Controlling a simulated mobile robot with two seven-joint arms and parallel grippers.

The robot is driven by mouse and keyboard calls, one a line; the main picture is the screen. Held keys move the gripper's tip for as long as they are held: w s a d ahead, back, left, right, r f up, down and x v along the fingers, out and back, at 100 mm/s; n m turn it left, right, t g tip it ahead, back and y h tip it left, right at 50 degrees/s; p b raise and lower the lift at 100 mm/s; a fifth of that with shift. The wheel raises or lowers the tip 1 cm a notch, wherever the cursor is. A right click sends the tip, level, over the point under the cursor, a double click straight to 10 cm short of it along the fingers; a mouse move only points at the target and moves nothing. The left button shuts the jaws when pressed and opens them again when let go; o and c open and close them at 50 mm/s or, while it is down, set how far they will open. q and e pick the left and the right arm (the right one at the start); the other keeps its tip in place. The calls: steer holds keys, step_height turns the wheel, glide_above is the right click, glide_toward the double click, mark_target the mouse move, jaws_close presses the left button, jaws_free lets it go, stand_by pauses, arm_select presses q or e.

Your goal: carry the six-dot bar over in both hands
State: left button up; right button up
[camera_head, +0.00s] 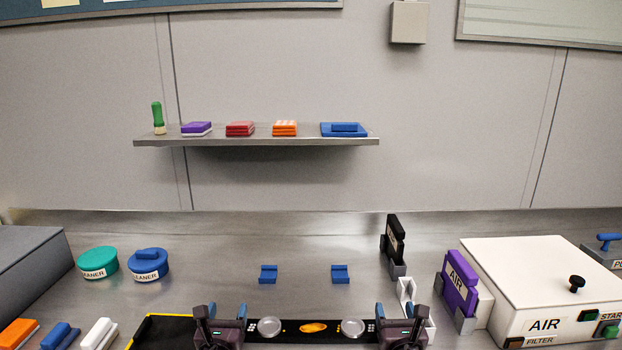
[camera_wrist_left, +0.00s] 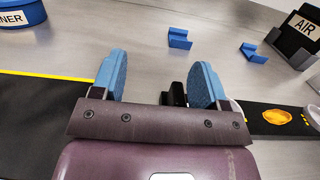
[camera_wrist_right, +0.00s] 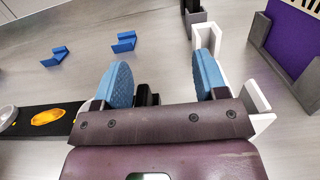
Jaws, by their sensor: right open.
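A black post (camera_wrist_left: 178,96) shows between the left fingers and another (camera_wrist_right: 146,97) between the right fingers. I cannot tell whether any finger touches them.
A black mat with yellow edging (camera_head: 165,329) lies at left. Two blue cradles (camera_head: 268,274) (camera_head: 340,274) stand behind the bar on clear table. White brackets (camera_head: 405,291), a purple filter (camera_head: 459,283) and a white AIR box (camera_head: 530,280) crowd the right. Round cleaner tubs (camera_head: 148,264) stand left.

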arm_select(q)
steer(key=o, duration=0.6)
steer(key=shift+f, duration=0.1)
arm_select(e)
steer(key=shift+o, duration=0.4)
arm_select(q)
steer(key=shift+a, duration=0.1)
arm_select(e)
steer(key=o, duration=0.5)
arm_select(q)
steer(key=shift+o, duration=0.2)
arm_select(e)
steer(key=shift+d, duration=0.1)
